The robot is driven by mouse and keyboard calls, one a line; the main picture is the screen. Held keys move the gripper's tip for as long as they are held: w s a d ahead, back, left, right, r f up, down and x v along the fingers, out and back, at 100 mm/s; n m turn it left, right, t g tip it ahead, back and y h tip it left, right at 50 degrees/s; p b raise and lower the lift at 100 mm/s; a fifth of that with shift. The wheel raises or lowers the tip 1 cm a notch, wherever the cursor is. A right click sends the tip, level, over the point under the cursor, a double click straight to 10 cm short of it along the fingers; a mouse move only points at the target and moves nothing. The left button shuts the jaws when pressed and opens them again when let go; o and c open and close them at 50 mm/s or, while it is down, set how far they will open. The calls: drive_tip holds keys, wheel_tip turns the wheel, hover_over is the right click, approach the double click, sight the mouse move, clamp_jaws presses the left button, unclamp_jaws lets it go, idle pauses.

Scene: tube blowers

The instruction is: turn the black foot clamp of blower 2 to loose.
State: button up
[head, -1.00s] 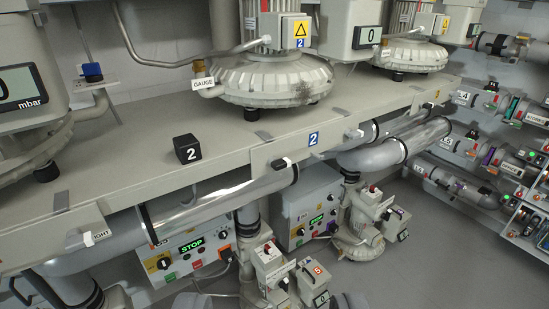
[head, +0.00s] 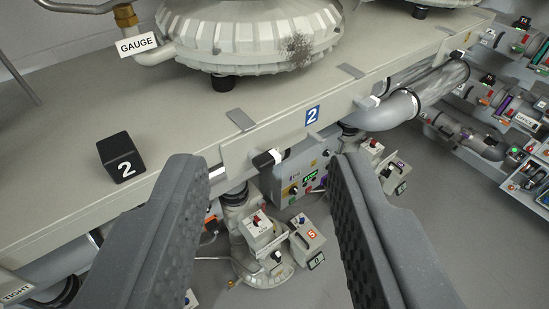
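Blower 2 (head: 250,35) is a round, cream, ribbed housing on the shelf, with a dark scuff on its right side. A blue "2" label (head: 312,115) is on the shelf's front edge below it. A small lever with a black part and a pale end (head: 267,159), which looks like the black foot clamp, sticks out from a plate under that edge.
A black cube marked 2 (head: 122,157) rests on the shelf (head: 60,150), left of my left finger. A "GAUGE" tag (head: 137,44) hangs by the blower. A "TIGHT" sign (head: 17,290) is at lower left. Pipes, a control box (head: 300,180) and small machines are below.

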sight(271, 164)
drive_tip(key=o, duration=0.3)
drive_tip(key=shift+o, duration=1.3)
drive_tip(key=shift+w+d, duration=0.2)
drive_tip(key=shift+w, duration=0.05)
drive_tip(key=w+d+f+n+t+h+p, duration=0.1)
drive_tip(key=w+d+n+t+p, duration=0.15)
drive_tip(key=w+d, duration=0.4)
drive_tip(key=w+d+f+n+t+h+p, duration=0.1)
drive_tip(key=w+d+t+p, duration=0.15)
drive_tip(key=w, duration=0.65)
wheel_tip(271, 164, down, 12)
drive_tip(key=w+f+n+g+y+p, duration=0.1)
drive_tip(key=w+n+g+y+p, duration=0.2)
drive_tip(key=y, duration=0.4)
drive_tip(key=s+f+g+y+p, duration=0.25)
drive_tip(key=s+f+y, duration=0.35)
drive_tip(key=f, duration=0.6)
drive_tip(key=shift+n, duration=0.35)
drive_tip(key=x, duration=1.4)
drive_tip(key=shift+s+a+b, duration=0.15)
drive_tip(key=shift+b, duration=0.25)
